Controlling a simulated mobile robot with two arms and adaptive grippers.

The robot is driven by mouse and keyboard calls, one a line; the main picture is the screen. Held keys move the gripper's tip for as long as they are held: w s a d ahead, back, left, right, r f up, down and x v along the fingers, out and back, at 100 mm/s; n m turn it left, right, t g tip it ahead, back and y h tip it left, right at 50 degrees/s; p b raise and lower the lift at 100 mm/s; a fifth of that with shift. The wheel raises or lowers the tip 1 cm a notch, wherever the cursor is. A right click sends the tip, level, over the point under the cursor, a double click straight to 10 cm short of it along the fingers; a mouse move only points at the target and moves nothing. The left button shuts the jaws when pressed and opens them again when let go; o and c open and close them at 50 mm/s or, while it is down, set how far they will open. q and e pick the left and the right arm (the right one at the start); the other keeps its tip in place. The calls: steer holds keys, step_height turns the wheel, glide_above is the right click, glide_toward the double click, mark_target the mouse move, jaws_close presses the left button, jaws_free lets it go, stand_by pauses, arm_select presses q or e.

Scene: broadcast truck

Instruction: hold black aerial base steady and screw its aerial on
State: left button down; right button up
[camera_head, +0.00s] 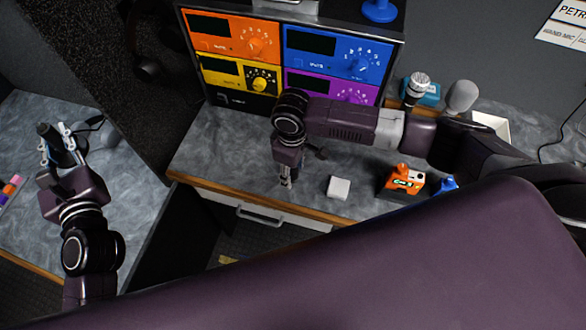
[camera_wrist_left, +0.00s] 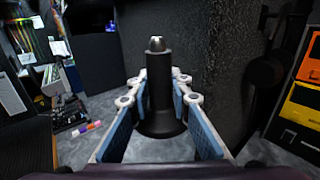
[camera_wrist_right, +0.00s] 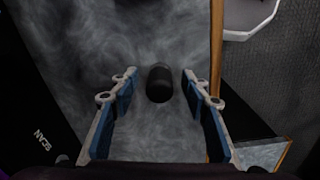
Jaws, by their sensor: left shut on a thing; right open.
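The black aerial base (camera_wrist_left: 158,88) stands upright in the left wrist view, a dark post with a wide round foot and a bare metal tip. My left gripper (camera_head: 58,148) is shut on it over the left counter; the base also shows in the head view (camera_head: 48,132). My right gripper (camera_head: 286,182) points down over the middle counter, open. In the right wrist view, a short black rounded thing (camera_wrist_right: 159,83) shows between and beyond the open fingers (camera_wrist_right: 160,88). It may be the aerial seen end-on; I cannot tell, nor whether the fingers touch it.
A rack with orange, yellow, blue and purple panels (camera_head: 290,50) stands behind the right gripper. A white block (camera_head: 338,188), an orange device (camera_head: 402,180) and microphones (camera_head: 462,95) are on the counter to the right. A dark partition (camera_head: 128,85) separates the counters.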

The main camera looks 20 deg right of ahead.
mark_target(70, 154)
arm_select(q)
steer(key=shift+r, duration=0.15)
arm_select(e)
steer(key=shift+w+f, duration=0.1)
steer(key=shift+f, duration=0.35)
steer(key=c, duration=1)
steer(key=shift+r, duration=0.1)
